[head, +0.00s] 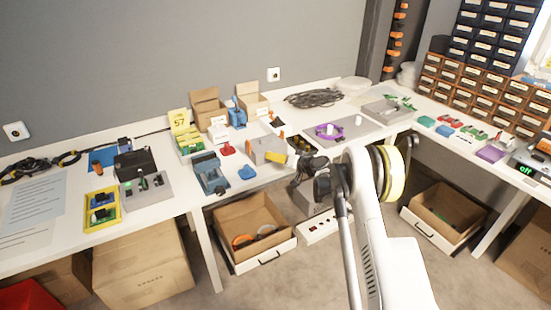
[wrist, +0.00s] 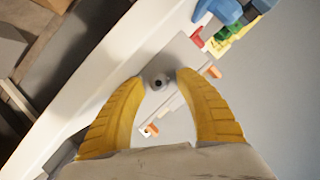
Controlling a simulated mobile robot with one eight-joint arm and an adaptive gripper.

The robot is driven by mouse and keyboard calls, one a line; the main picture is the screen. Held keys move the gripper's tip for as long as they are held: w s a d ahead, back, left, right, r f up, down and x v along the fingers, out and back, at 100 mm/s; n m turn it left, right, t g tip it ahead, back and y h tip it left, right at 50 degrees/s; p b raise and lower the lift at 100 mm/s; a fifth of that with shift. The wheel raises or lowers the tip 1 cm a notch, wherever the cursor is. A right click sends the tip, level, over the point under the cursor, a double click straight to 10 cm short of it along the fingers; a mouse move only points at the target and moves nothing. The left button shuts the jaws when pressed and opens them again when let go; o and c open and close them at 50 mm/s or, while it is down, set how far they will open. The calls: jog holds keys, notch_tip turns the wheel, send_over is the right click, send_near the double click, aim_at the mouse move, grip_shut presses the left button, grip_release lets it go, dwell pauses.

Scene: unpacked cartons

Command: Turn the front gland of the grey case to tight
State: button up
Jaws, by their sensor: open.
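The grey case (head: 262,147) sits near the front edge of the white bench in the head view, with orange parts on it. In the wrist view the case (wrist: 181,57) lies beyond and between my fingers. A round grey gland (wrist: 158,82) with a dark centre shows on its near side. My gripper (wrist: 161,77) is open, with one yellow finger on each side of the gland and nothing held. Whether the fingers touch it I cannot tell. In the head view my gripper (head: 286,151) is at the case's right front, and the gland is hidden.
A blue-grey device (head: 208,174) and a small blue part (head: 247,173) lie left of the case. A red part (head: 227,149) is just behind them. An open carton (head: 251,228) is below the bench.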

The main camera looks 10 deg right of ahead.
jog(key=n+h, duration=0.2)
jog(key=n, duration=0.1)
jog(key=shift+a, duration=0.15)
jog(key=n+h, duration=0.2)
jog(key=n, duration=0.1)
jog(key=shift+a+t, duration=0.1)
jog(key=shift+t, duration=0.3)
jog(key=p+v, duration=0.4)
jog(key=v, duration=0.8)
jog(key=s+a+r+m+g+b, duration=0.1)
jog(key=s+a+r, duration=0.3)
jog(key=s+r, duration=0.9)
notch_tip(320, 180, up, 3)
jog(key=shift+s+f+g+h+b, duration=0.1)
jog(key=shift+s+g+h+b, duration=0.3)
jog(key=shift+g, duration=0.5)
jog(key=shift+w, duration=0.2)
